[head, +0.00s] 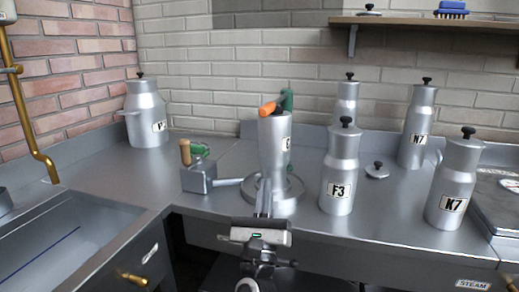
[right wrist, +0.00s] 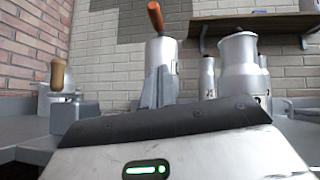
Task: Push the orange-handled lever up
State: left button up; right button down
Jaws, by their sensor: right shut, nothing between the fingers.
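The orange-handled lever (head: 267,109) sits at the top of a metal cylinder (head: 273,145) on a round base in the middle of the counter. In the head view its handle slants; in the right wrist view the orange handle (right wrist: 155,16) points upward, tilted slightly left. My right gripper (head: 264,188) is shut and empty, in front of the cylinder and below the handle. Its fingers (right wrist: 160,85) overlap the cylinder in the right wrist view; I cannot tell whether they touch it. My left gripper is not in view.
A grey box with a wooden handle (head: 185,153) stands left of the cylinder. Metal churns F3 (head: 338,175), K7 (head: 452,185) and N7 (head: 416,130) stand to the right. A green handle (head: 287,99) shows behind. A sink (head: 60,240) is at left; a shelf (head: 430,21) hangs above.

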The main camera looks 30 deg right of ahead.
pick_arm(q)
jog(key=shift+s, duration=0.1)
pick_arm(e)
jog(key=shift+r, duration=0.1)
jog(key=p+x, duration=0.1)
jog(key=x, duration=0.3)
jog(key=r+p+x, duration=0.1)
jog(key=p+x, duration=0.1)
jog(key=x, duration=0.2)
jog(key=s+a+p+x, duration=0.1)
jog(key=x, duration=0.3)
jog(key=shift+w+r, duration=0.1)
jog(key=shift+r, duration=0.5)
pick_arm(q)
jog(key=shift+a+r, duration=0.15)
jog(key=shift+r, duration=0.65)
pick_arm(e)
jog(key=shift+r, duration=0.1)
pick_arm(q)
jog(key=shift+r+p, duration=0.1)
jog(key=shift+p, duration=0.25)
pick_arm(e)
jog(key=shift+r+g, duration=0.1)
jog(key=shift+g, duration=0.2)
